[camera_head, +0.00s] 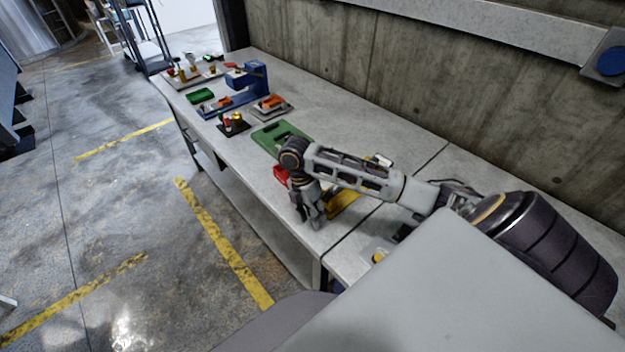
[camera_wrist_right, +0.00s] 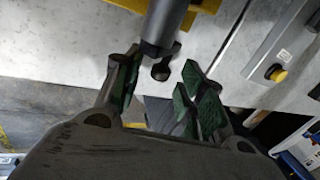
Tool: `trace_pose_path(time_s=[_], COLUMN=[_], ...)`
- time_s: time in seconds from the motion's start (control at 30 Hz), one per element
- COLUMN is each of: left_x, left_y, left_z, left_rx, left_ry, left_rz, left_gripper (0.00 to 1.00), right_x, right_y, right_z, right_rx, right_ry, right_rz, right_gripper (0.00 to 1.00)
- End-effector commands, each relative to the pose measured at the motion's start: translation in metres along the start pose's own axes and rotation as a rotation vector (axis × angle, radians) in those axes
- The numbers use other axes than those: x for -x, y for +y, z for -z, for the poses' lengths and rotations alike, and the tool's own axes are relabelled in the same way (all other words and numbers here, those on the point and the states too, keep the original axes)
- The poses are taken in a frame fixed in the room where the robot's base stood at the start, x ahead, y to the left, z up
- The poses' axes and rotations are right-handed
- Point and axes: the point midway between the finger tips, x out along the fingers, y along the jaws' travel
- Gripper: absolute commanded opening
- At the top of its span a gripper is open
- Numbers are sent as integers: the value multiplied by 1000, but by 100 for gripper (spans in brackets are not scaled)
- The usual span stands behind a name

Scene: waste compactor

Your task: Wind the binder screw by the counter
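My right gripper (camera_head: 311,214) points down at the front edge of the grey counter (camera_head: 345,115), beside a yellow frame (camera_head: 343,203). In the right wrist view its green-padded fingers (camera_wrist_right: 162,72) are open and apart. A dark grey cylinder with a small knobbed end, which looks like the binder screw (camera_wrist_right: 160,50), reaches down from the top between the fingertips. I see gaps on both sides of it, with no clear contact. The yellow frame also shows at the top of the wrist view (camera_wrist_right: 206,5). The screw is not clear in the head view. My left gripper is out of view.
A red block (camera_head: 281,175) and a green tray (camera_head: 278,135) lie beyond my right gripper. A blue press (camera_head: 250,80) and small parts stand farther along. A panel with a yellow button (camera_wrist_right: 277,74) lies right in the wrist view. A concrete wall (camera_head: 430,80) backs the counter.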

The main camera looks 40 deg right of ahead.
Motion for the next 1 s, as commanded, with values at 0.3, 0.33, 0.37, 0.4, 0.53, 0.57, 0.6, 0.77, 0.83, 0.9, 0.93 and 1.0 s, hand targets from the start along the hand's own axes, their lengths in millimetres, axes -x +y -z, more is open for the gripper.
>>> trace_pose_path(time_s=[0.3, 0.33, 0.37, 0.4, 0.53, 0.57, 0.6, 0.77, 0.83, 0.9, 0.93, 1.0], left_x=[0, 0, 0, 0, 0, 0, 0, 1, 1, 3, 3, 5], left_y=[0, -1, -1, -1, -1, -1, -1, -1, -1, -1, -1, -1], left_z=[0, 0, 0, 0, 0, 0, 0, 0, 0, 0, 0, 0], left_rx=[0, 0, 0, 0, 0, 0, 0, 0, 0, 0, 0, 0], left_ry=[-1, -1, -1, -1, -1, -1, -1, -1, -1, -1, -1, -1], left_rz=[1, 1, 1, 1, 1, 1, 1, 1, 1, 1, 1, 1], left_gripper=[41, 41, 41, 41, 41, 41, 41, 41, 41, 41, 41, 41], right_x=[0, 0, 0, 0, 0, 0, 0, 0, 0, 0, 0, 0], right_y=[0, 0, 0, 0, 0, 0, 0, 0, 0, 0, 0, 0], right_z=[0, 0, 0, 0, 0, 0, 0, 0, 0, 0, 0, 0], right_rx=[0, 0, 0, 0, 0, 0, 0, 0, 0, 0, 0, 0], right_ry=[0, 0, 0, 0, 0, 1, 1, 0, 0, -1, -1, -2], right_rz=[0, 0, 0, 0, 0, 0, -1, -4, -9, -16, -20, -32], right_gripper=[32, 28, 25, 19, 3, 0, 0, 0, 0, 0, 0, 0])
